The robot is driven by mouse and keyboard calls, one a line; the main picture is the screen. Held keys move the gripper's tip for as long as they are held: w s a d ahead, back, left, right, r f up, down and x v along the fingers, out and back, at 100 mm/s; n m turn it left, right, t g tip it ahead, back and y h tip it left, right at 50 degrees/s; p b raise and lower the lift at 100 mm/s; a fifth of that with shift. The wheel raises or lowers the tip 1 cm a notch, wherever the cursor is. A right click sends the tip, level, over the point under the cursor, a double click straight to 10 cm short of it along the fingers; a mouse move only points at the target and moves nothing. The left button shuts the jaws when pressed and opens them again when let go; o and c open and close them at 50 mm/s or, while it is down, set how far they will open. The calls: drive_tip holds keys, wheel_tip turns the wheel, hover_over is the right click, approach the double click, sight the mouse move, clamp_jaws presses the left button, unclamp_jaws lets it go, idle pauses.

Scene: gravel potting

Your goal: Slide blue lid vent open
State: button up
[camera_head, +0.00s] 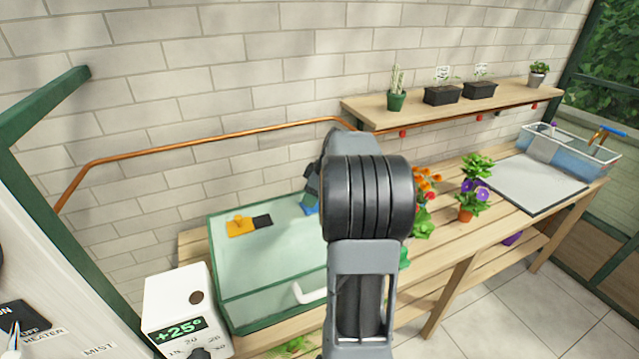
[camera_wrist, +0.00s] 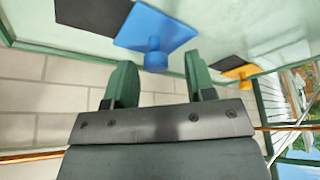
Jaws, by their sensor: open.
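The blue vent slide (camera_wrist: 165,28) is a flat plate with a round blue knob (camera_wrist: 155,54), set on the pale green lid (camera_head: 285,255). A dark square patch (camera_wrist: 92,12) lies beside the blue plate in the wrist view. In the head view only a bit of the blue slide (camera_head: 311,209) shows; my arm hides the rest. My gripper (camera_wrist: 160,75) is open, its two green fingers apart. The knob appears in the gap between the fingertips, with no clear contact; the exact depth is hard to tell.
An orange vent slide (camera_head: 240,226) with a dark patch beside it sits left on the lid. A white lid handle (camera_head: 309,294) is in front. A white box with a +25° display (camera_head: 185,312) stands front left. Flowers (camera_head: 467,205) stand on the bench to the right.

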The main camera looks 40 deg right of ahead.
drive_tip(key=v, duration=1.3)
drive_tip(key=shift+r, duration=0.2)
